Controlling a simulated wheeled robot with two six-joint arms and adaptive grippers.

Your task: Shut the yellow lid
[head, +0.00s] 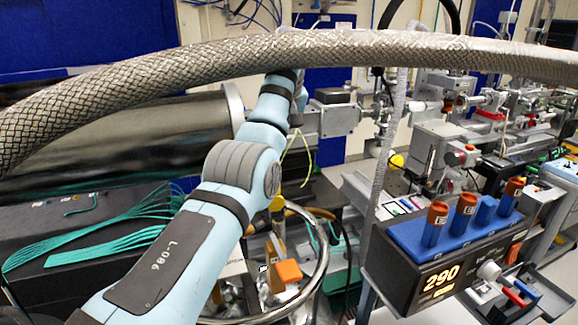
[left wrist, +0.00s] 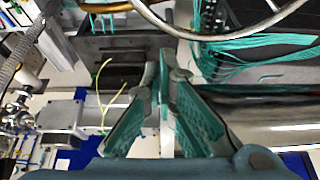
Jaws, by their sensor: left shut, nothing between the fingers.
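I cannot make out a yellow lid for certain in either view. A small round yellow part (head: 396,161) shows right of my left arm in the head view, but I cannot tell whether it is a lid. Another small yellow part (head: 277,203) sits just right of the arm's elbow, partly hidden. My left gripper (left wrist: 165,68) shows in the left wrist view, its teal-padded fingers closing together at the tips with nothing between them. In the head view its fingers are not visible. My right gripper is in neither view.
A thick braided hose (head: 330,47) arches across the top of the head view, in front of my left arm. A large metal cylinder (head: 130,140) lies behind the arm. A black controller box (head: 440,275) with a blue vial rack (head: 408,236) stands at right. A metal ring (head: 322,262) is below.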

